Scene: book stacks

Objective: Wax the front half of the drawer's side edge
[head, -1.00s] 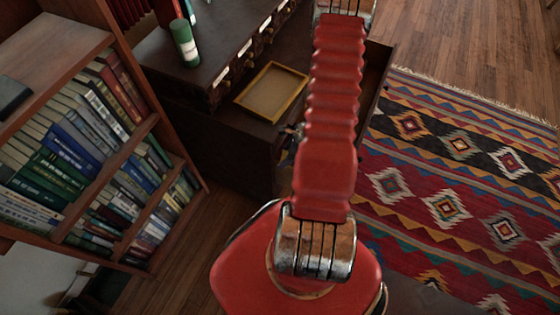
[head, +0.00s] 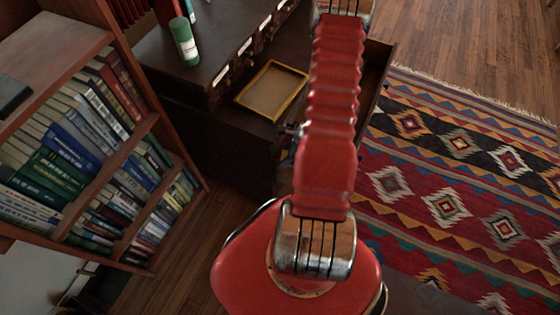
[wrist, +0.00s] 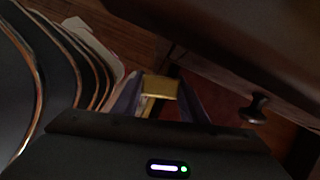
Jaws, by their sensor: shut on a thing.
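My gripper (wrist: 158,97) is shut on a small yellow block of wax (wrist: 160,86), which shows between its two fingers in the wrist view. A dark wooden drawer front with a round knob (wrist: 256,107) lies to the right of the block. I cannot tell whether the wax touches wood. In the head view the pulled-out drawer (head: 376,72) shows beside the dark cabinet. My red arm hides much of the drawer, and the gripper and wax are not clearly visible there.
A shallow yellow-framed tray (head: 272,90) lies on the dark cabinet. A green cylinder (head: 184,42) stands on the cabinet top. A bookshelf (head: 118,170) full of books is at the left. A patterned rug (head: 450,170) covers the floor at the right.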

